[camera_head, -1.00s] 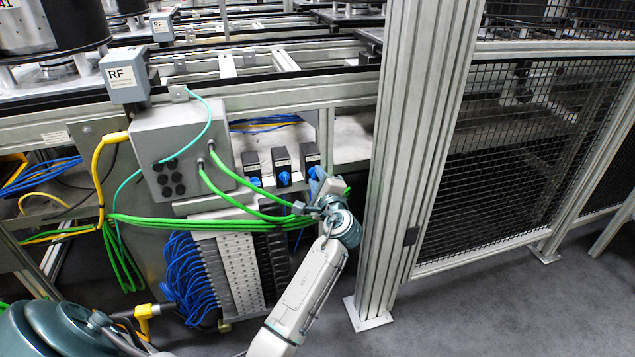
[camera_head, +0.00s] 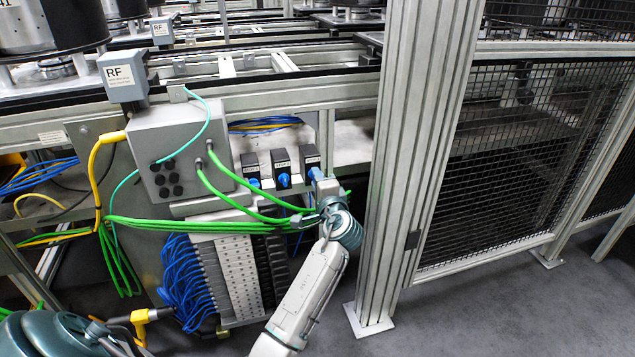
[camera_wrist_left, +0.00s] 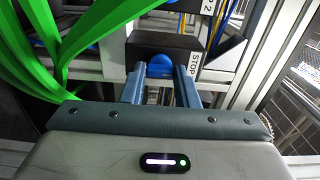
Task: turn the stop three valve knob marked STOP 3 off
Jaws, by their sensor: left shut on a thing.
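Three black valve boxes with blue knobs stand in a row in the head view. The right-hand box (camera_head: 310,157) carries the knob (camera_head: 316,173) where my left gripper (camera_head: 321,183) is. In the left wrist view, this round blue knob (camera_wrist_left: 160,66) sits between the two blue-grey fingers of my left gripper (camera_wrist_left: 160,82), which is shut on it. The box (camera_wrist_left: 150,45) has a white label (camera_wrist_left: 195,66) reading STOP; I cannot read its number. The fingers partly cover the knob, so its pointing direction cannot be told. My right gripper is not in view.
The middle box (camera_head: 281,160) and left box (camera_head: 250,163) stand close by. Green cables (camera_head: 240,200) run just left of and below my gripper. A thick aluminium post (camera_head: 400,170) stands close on the right. A grey junction box (camera_head: 165,150) is at left.

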